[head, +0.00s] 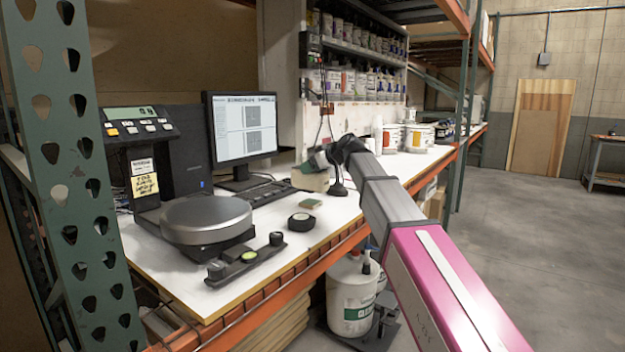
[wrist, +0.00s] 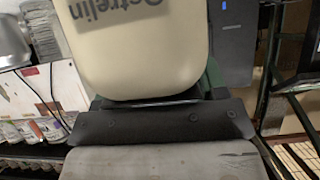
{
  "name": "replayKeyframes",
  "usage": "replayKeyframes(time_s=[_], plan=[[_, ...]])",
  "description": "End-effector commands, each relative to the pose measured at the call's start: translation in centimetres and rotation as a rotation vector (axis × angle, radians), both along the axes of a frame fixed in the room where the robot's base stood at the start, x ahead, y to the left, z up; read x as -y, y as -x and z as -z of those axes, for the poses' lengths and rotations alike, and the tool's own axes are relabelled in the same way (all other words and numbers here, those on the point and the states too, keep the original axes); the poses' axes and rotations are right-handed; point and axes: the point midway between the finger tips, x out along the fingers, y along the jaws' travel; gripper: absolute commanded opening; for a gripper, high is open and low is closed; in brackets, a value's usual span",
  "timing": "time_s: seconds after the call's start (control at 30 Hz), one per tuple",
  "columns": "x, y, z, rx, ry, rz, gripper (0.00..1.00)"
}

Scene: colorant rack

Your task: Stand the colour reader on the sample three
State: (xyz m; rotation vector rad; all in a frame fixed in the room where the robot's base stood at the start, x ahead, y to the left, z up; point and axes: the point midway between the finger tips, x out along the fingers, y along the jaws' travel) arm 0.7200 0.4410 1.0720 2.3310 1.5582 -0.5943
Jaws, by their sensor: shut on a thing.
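The colour reader is most likely the cream block with dark green sides (head: 312,181) hanging from my gripper (head: 328,158) above the white worktop. In the wrist view the cream body (wrist: 135,50) fills the upper middle, with printed lettering upside down. My gripper (wrist: 150,103) is shut on it; the fingertips are mostly hidden. A small flat green and brown sample card (head: 310,203) lies on the worktop just below and in front of the block, apart from it. I cannot read a number on it, so I cannot tell whether it is sample three.
A scale with a round pan (head: 206,218), a monitor (head: 243,125) and a keyboard (head: 262,193) stand left. White tubs (head: 418,138) stand behind right.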

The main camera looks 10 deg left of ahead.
Motion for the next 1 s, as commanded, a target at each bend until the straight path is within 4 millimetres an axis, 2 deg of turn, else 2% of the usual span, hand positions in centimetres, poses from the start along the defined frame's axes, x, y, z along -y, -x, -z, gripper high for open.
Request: replayKeyframes(time_s=[0.17, 0.47, 0.87, 0.9, 0.93, 1.0], plan=[[0.1, -0.3, 0.6, 0.0, -0.002, 0.0, 0.2], [0.1, -0.3, 4.0, 0.0, -0.001, 0.001, 0.2], [0.1, -0.3, 4.4, 0.0, -0.002, 0.001, 0.2], [0.1, -0.3, 4.5, 0.0, 0.0, 0.001, 0.79], [0.1, -0.3, 4.5, 0.0, 0.0, 0.001, 0.89], [0.1, -0.3, 4.5, 0.0, 0.0, 0.001, 0.91]])
